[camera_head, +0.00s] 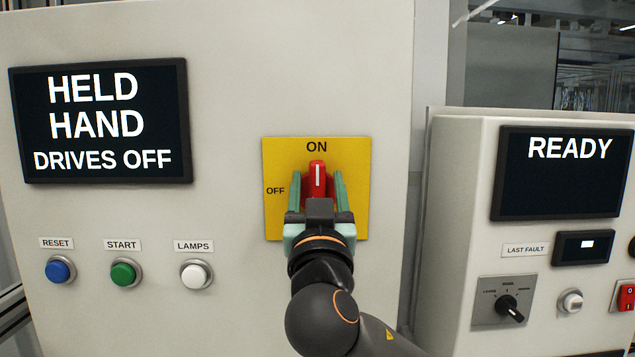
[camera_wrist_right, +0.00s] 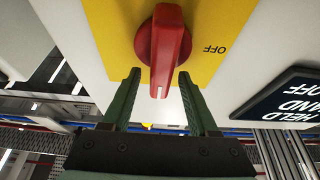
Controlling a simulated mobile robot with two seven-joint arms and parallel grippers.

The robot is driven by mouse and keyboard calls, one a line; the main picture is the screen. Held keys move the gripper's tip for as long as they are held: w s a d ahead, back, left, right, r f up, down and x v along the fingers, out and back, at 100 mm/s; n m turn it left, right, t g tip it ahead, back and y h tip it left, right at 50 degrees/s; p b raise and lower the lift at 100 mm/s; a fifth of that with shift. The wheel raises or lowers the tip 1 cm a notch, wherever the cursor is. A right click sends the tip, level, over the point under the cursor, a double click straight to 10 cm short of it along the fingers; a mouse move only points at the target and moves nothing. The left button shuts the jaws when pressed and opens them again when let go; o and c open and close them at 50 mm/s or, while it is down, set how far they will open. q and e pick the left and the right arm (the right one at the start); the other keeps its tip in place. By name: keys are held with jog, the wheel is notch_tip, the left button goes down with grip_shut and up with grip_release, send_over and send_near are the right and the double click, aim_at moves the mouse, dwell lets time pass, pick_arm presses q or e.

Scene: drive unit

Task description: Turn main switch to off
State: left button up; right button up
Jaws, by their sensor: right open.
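The main switch is a red rotary handle (camera_head: 317,176) on a yellow plate (camera_head: 360,165) marked ON at the top and OFF at the left. Its white mark is upright and points to ON. My right gripper (camera_head: 317,180) is in front of the plate with its green fingers open, one on each side of the handle. In the right wrist view the red handle (camera_wrist_right: 163,45) reaches between the two open fingertips (camera_wrist_right: 160,75), with a gap visible on both sides. The gripper covers the lower part of the plate. My left gripper is not in view.
A dark screen (camera_head: 100,120) reading HELD HAND DRIVES OFF is at the left. Below it are a blue (camera_head: 60,269), a green (camera_head: 125,272) and a white button (camera_head: 196,274). A second cabinet with a READY screen (camera_head: 562,175) and a selector knob (camera_head: 508,307) stands at the right.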

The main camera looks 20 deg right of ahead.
grip_shut()
dwell(0.4)
